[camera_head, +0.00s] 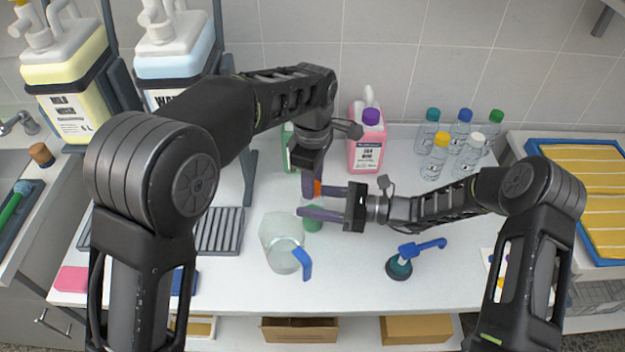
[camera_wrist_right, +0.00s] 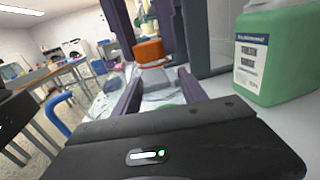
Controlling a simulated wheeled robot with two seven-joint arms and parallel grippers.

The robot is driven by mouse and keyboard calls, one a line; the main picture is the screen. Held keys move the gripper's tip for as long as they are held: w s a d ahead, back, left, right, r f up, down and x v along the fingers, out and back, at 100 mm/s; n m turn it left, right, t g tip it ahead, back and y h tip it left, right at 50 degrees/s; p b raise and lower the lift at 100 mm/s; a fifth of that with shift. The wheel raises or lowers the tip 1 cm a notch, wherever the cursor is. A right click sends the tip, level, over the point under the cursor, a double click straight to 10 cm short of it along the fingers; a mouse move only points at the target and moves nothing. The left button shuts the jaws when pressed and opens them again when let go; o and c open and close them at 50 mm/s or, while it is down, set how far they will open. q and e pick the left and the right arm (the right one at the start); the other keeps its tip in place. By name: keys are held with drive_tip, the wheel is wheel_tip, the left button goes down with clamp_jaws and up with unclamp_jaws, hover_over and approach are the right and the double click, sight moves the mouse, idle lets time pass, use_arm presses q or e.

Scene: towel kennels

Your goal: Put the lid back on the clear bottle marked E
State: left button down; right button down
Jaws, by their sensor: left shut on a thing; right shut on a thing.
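An orange lid (camera_head: 317,187) is at the fingertips of my left gripper (camera_head: 311,188), which points down from above and is shut on it. In the right wrist view the orange lid (camera_wrist_right: 148,50) appears at the top of a clear bottle (camera_wrist_right: 156,84). Whether it is seated or just above the neck I cannot tell. My right gripper (camera_head: 310,200) reaches in from the right and is shut around the bottle's body, which stands between its fingers. In the head view the bottle is mostly hidden by the grippers. No letter E is readable on it.
A clear pitcher (camera_head: 278,243) with a blue handle stands close in front. A blue-topped pump (camera_head: 400,266) stands to the right. A pink jug (camera_head: 366,150), a green jug (camera_wrist_right: 275,60) and several capped bottles (camera_head: 440,158) stand behind.

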use_arm(q)
drive_tip(key=m, duration=0.4)
drive_tip(key=shift+m, duration=0.3)
drive_tip(key=m, duration=0.8)
drive_tip(key=shift+m, duration=0.3)
drive_tip(key=m, duration=0.8)
drive_tip(key=shift+f, duration=0.1)
drive_tip(key=m, duration=0.6)
drive_tip(key=c, duration=1)
unclamp_jaws()
